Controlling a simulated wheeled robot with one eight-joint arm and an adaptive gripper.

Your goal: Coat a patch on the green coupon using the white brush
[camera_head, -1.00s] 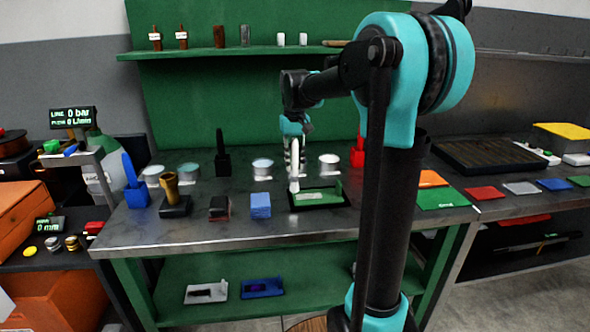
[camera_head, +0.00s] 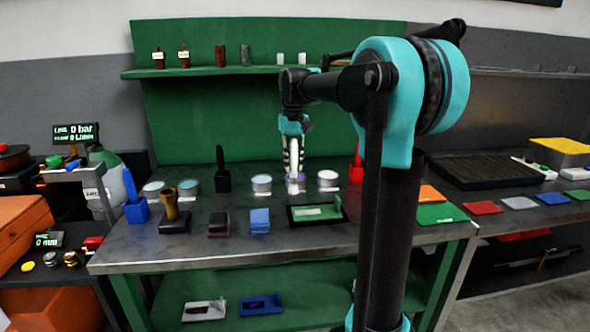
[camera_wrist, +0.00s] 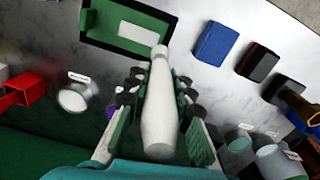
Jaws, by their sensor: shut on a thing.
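My gripper (camera_head: 293,165) is shut on the white brush (camera_wrist: 160,115), which points down; its narrower end (camera_wrist: 160,50) reaches toward the black-framed tray in the wrist view. The tray (camera_head: 291,219) lies on the bench, in front of the gripper in the head view. In it is a green coupon (camera_head: 330,210) with a pale rectangular area (camera_head: 308,211), also clear in the wrist view (camera_wrist: 137,32). The brush end is behind and apart from the tray in the head view. Whether it touches anything is not clear.
Round tins (camera_head: 261,184) (camera_head: 328,179) stand along the back of the bench, and a purple thing (camera_wrist: 110,112) is close beside the gripper. A blue block (camera_head: 260,220), a dark block (camera_head: 219,222) and a red holder (camera_wrist: 22,90) stand nearby. A green sheet (camera_head: 440,213) lies right.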

